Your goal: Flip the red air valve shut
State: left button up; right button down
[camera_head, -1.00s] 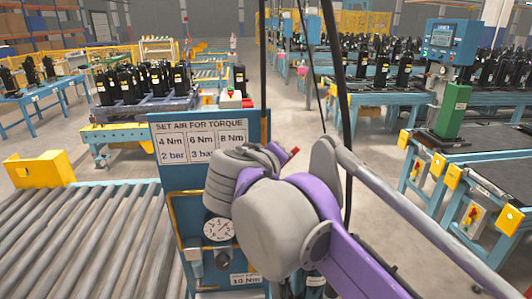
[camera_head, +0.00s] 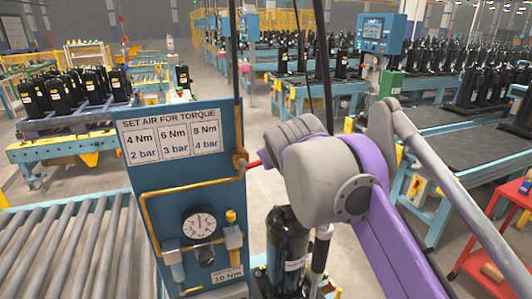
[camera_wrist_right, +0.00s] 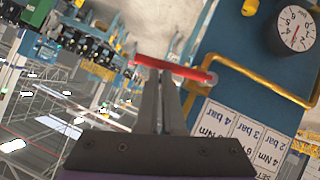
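The red air valve lever (camera_head: 253,164) sticks out to the right from the brass valve (camera_head: 240,159) at the right edge of the blue panel (camera_head: 190,175). My right arm's grey wrist hides its outer end in the head view. In the right wrist view the red lever (camera_wrist_right: 178,69) crosses just at the fingertips of my right gripper (camera_wrist_right: 163,82). The fingers are close together with only a thin gap, and seem to touch the lever; I see no clear grip around it. The right gripper itself is hidden in the head view. My left gripper is in neither view.
Yellow piping (camera_head: 190,187) runs across the panel above a round gauge (camera_head: 199,222). A black compressor (camera_head: 287,245) stands below my right wrist. A roller conveyor (camera_head: 70,250) lies left. A red cart (camera_head: 495,235) stands at the right.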

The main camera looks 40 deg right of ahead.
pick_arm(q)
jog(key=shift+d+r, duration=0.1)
pick_arm(e)
jog(key=shift+d+f, duration=0.35)
dwell(0.4)
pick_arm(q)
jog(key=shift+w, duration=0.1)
